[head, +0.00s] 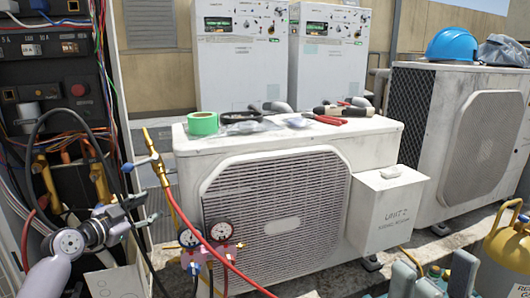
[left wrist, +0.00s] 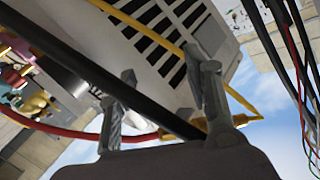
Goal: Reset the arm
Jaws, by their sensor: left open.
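My left arm comes in from the lower left of the head view. Its gripper (head: 147,208) is in front of the gap between the electrical cabinet (head: 124,130) and the front condenser unit (head: 285,215). In the left wrist view the two grey fingers of the left gripper (left wrist: 163,98) stand apart. A black hose (left wrist: 75,65) crosses the view near the fingers. I cannot tell whether it touches them. No held object shows between the fingertips.
A manifold gauge set (head: 208,238) with red and yellow hoses hangs close right of my left gripper. Green tape (head: 202,123) and pliers (head: 325,119) lie on the front condenser. A blue helmet (head: 452,45) sits on the rear unit.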

